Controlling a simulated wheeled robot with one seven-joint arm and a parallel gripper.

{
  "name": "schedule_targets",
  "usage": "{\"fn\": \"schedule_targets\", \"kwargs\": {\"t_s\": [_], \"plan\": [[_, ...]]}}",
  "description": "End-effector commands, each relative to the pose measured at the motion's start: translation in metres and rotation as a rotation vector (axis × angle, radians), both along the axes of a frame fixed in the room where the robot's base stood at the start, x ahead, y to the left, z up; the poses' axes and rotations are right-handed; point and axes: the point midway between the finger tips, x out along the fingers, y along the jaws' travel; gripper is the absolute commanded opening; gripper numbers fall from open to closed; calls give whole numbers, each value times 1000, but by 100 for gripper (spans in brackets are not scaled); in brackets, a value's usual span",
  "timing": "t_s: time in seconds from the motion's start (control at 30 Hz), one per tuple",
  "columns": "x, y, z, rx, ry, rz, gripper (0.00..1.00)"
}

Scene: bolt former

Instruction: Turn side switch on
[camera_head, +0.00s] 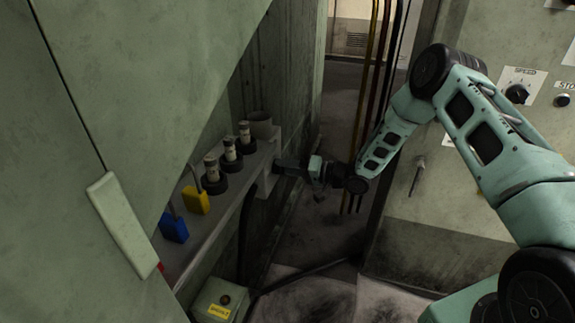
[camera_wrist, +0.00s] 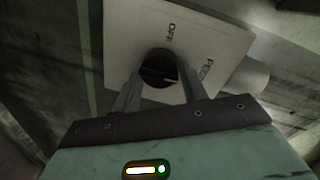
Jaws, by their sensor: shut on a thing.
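The side switch is a black round knob (camera_wrist: 158,68) on a pale plate (camera_wrist: 205,38) in the wrist view. The plate reads "OFF" by the knob and carries a second, partly legible word to its right. A pale mark on the knob points right in the picture, away from "OFF". My gripper (camera_wrist: 160,88) has one finger on each side of the knob and is shut on it. In the head view my gripper (camera_head: 288,166) reaches left to the end of the grey shelf; the knob cannot be made out there.
The shelf (camera_head: 225,205) holds several black-based cylinders (camera_head: 231,152), a yellow padlock (camera_head: 196,200) and a blue padlock (camera_head: 174,227). A panel with a speed dial (camera_head: 517,93) is at right. Vertical pipes (camera_head: 372,70) stand behind my arm.

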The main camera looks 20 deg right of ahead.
Motion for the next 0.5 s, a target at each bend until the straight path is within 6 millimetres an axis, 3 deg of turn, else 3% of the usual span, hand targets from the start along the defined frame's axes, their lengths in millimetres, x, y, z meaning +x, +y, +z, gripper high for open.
{"fn": "schedule_targets", "kwargs": {"t_s": [0.5], "plan": [[-2,1,-2,23,36,2,20]]}}
